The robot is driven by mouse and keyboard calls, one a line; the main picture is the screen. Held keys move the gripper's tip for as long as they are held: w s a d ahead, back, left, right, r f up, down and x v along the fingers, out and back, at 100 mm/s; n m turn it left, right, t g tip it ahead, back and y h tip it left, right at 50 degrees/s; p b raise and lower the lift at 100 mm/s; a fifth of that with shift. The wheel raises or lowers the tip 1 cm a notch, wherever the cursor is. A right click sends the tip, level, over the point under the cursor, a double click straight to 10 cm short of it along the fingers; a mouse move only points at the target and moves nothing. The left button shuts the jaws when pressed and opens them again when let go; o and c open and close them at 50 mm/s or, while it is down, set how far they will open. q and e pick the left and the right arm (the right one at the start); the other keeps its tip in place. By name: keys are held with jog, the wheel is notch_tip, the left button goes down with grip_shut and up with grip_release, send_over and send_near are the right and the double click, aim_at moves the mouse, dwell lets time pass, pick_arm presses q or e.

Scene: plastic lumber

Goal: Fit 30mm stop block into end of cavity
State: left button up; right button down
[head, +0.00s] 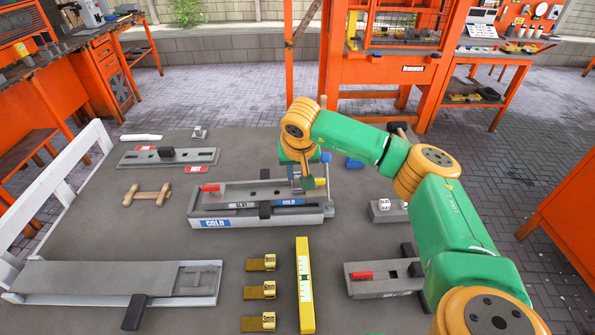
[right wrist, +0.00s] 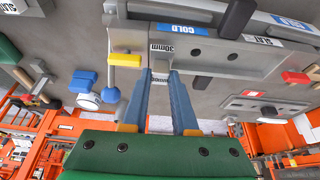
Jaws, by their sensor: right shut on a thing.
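My right gripper (head: 307,185) is over the mould's right part. In the right wrist view its two blue fingers (right wrist: 161,75) are shut on the small grey stop block (right wrist: 161,47), marked 30mm. The block is close to the mould (right wrist: 215,52); whether it is seated in the cavity I cannot tell. In the head view the gripper mostly hides the block. My left gripper is out of view.
A yellow level (head: 304,285) and several brass gauge pieces (head: 262,291) lie in front. Another grey mould (head: 190,157) lies behind, between red HOT labels.

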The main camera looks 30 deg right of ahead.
jog(key=shift+f+b, duration=0.7)
jog(key=shift+f, duration=0.35)
jog(key=c, duration=0.6)
grip_release()
jog(key=shift+a+r, duration=0.1)
jog(key=shift+r, duration=0.25)
jog(key=b+v, duration=0.1)
jog(key=v, duration=0.5)
jog(key=shift+s+a+r, duration=0.1)
jog(key=shift+s+r, duration=0.05)
jog(key=shift+r, duration=0.1)
